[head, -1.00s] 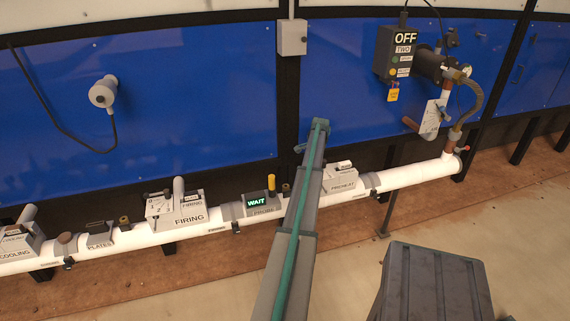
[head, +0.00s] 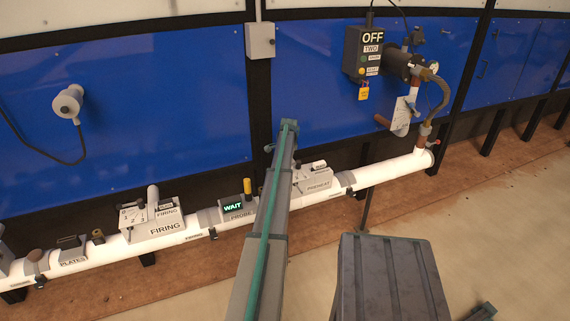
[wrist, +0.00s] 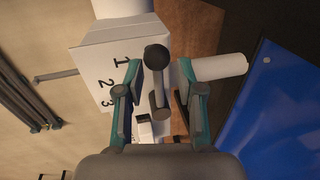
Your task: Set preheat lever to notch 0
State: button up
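The preheat box (head: 318,182), a pale housing with a "PREHEAT" label, sits on the white pipe, partly hidden behind my arm in the head view. In the wrist view, a lever with a dark ball knob (wrist: 157,57) stands between the two teal-edged fingers of my gripper (wrist: 160,88). The fingers are open, with a visible gap on each side of the lever. A pale plate (wrist: 105,65) beside the lever carries the numbers 1, 2 and 3; no 0 is readable. My fingertips are not distinguishable in the head view.
The probe unit (head: 237,208) showing "WAIT" and the firing box (head: 157,223) are left along the pipe (head: 385,172). A black "OFF" box (head: 367,52) hangs at upper right. A blue panel (wrist: 275,110) lies right in the wrist view.

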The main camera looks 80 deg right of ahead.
jog(key=shift+s+r, duration=0.1)
notch_tip(320, 180, up, 12)
jog(key=s+a, duration=0.1)
jog(key=a, duration=0.1)
jog(key=shift+f, duration=0.2)
dwell(0.6)
